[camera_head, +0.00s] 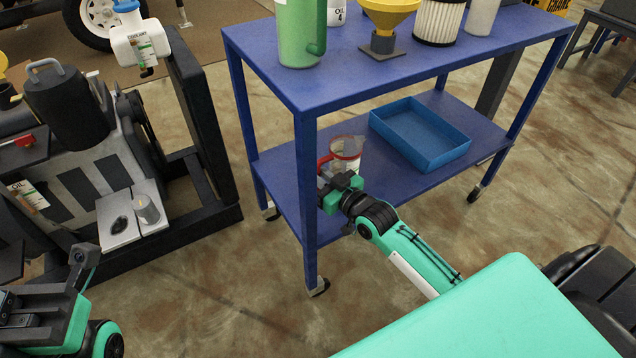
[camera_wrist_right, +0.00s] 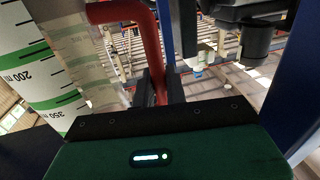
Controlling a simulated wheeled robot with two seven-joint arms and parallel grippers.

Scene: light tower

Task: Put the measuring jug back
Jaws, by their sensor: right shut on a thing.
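The measuring jug (camera_head: 347,153) is clear with a red handle, upright over the left part of the trolley's lower shelf (camera_head: 385,183). I cannot tell whether its base touches the shelf. My right gripper (camera_head: 338,184) reaches in between the shelves and is shut on the jug's handle. In the right wrist view the jug's graduated wall (camera_wrist_right: 35,65) fills the left side, and the red handle (camera_wrist_right: 148,45) runs down between the fingers (camera_wrist_right: 160,90). Part of my left gripper (camera_head: 82,262) shows at the lower left; its fingertips are not clear.
A blue tray (camera_head: 426,132) lies on the lower shelf, right of the jug. The upper shelf (camera_head: 350,68) overhead holds a green jug (camera_head: 299,35), a yellow funnel (camera_head: 390,14) and a filter (camera_head: 438,20). A trolley leg (camera_head: 307,200) stands just left of my right gripper. An engine stand (camera_head: 190,205) is at left.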

